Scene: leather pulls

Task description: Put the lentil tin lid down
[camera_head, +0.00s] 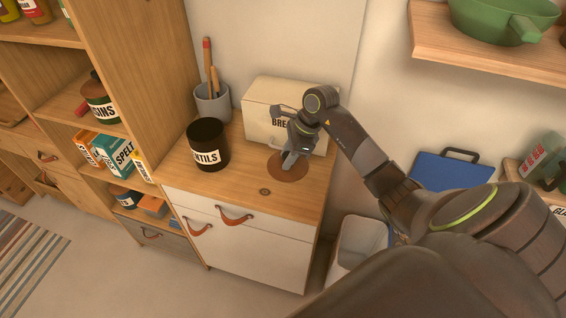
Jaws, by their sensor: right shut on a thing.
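The lentil tin (207,153) is a dark cylinder with a white label, upright on the wooden counter top. Its top looks open and dark inside. A flat round brown disc, which looks like the lentil tin lid (300,171), is to the right of the tin, at or just above the counter. My right gripper (289,160) reaches down to the disc from above and is shut on it. The fingers hide part of the disc, and I cannot tell whether it touches the counter. My left gripper is not in view.
A cream bread bin (262,105) stands close behind the gripper. A grey pot (212,102) with utensils stands behind the tin. The counter (235,190) is mostly clear at the front, with a small dark round mark. A tall wooden shelf (150,60) is on the left.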

